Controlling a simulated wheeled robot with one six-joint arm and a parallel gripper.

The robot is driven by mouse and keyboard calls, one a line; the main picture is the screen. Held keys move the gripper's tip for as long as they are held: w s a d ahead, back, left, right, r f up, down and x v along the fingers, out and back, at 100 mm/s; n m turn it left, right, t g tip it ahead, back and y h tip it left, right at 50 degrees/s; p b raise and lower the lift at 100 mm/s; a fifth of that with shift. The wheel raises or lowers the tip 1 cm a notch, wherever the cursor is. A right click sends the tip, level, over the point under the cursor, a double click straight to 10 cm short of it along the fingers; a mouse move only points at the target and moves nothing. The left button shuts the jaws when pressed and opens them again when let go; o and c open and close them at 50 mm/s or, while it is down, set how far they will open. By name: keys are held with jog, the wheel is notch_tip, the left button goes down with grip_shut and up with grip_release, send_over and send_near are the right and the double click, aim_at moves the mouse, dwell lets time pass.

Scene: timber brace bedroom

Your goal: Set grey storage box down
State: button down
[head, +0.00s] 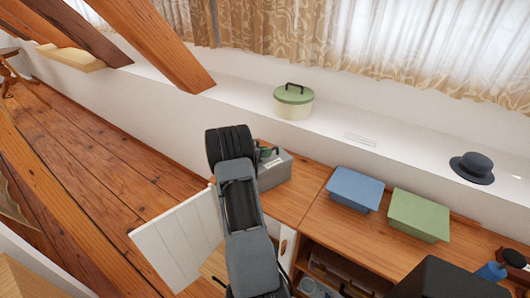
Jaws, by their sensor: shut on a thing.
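The grey storage box (274,172) is at the left end of the wooden cabinet top (314,212), close to the wall. My arm hides its left part. I cannot tell whether its underside touches the wood. My gripper (266,153) shows only in small part at the top of the box, mostly behind my arm. It is shut on the box, and the fingertips are hard to make out.
A blue box (354,188) and a green box (419,214) stand on the cabinet top to the right. A white door (180,238) hangs open at the cabinet's left. The ledge behind holds a round green-lidded box (293,104) and a hat (472,167). Timber braces (150,40) slant at upper left.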

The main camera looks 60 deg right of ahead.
jog(key=shift+r, duration=0.1)
jog(key=c, duration=1.5)
grip_release()
jog(key=shift+c, duration=0.2)
jog(key=o, duration=0.4)
